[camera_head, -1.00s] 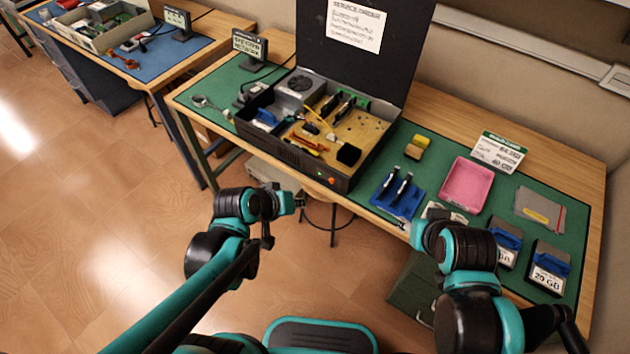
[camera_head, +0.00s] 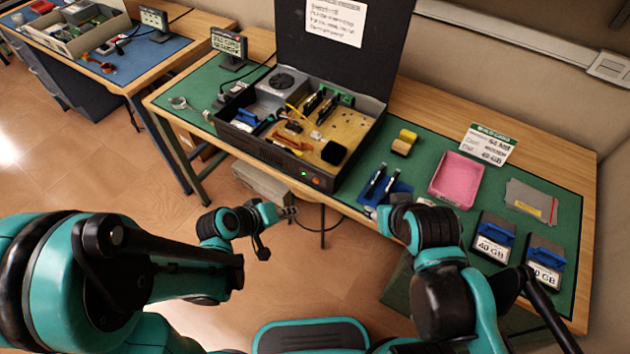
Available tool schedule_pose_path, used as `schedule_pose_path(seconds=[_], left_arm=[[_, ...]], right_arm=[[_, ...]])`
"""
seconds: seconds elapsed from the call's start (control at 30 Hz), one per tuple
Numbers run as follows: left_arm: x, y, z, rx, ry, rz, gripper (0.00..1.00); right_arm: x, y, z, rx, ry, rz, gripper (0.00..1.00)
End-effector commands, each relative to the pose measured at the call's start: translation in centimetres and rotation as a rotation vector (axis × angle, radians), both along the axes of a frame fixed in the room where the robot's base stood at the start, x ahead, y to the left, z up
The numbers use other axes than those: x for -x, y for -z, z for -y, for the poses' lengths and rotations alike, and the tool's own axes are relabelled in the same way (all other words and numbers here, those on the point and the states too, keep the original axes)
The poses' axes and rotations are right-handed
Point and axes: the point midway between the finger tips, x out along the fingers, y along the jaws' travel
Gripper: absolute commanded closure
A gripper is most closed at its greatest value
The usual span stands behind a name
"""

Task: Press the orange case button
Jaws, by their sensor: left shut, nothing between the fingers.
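The orange button (camera_head: 316,182) is on the front face of the open black computer case (camera_head: 262,150), near its right end. A small green light (camera_head: 304,174) shows just left of it. The case stands on the green mat with its lid raised. My left gripper (camera_head: 291,212) is shut and empty, in front of the table edge, below and left of the button and apart from it. My right arm's wrist (camera_head: 425,224) is at the table's front edge, right of the case. Its fingers are mostly hidden, so their state does not show.
On the mat right of the case are a blue holder (camera_head: 388,189) with dark tools, a yellow block (camera_head: 407,137), a pink tray (camera_head: 457,180) and two labelled drives (camera_head: 494,238). A small sign (camera_head: 487,144) stands behind. A second table (camera_head: 150,68) is at the left.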

Motion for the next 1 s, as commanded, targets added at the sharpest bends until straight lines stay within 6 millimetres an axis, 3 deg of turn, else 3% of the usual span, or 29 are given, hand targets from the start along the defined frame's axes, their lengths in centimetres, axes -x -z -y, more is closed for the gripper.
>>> schedule_pose_path(seconds=[0.6,1.0], left_arm=[[-6.0,0.1,4.4,0.000,0.001,0.000,1.00],[-6.9,0.0,5.0,-0.001,0.000,0.000,1.00]], right_arm=[[0.0,-0.3,0.0,0.000,0.000,0.000,0.60],[0.0,-0.2,0.0,0.000,0.000,0.000,0.60]])
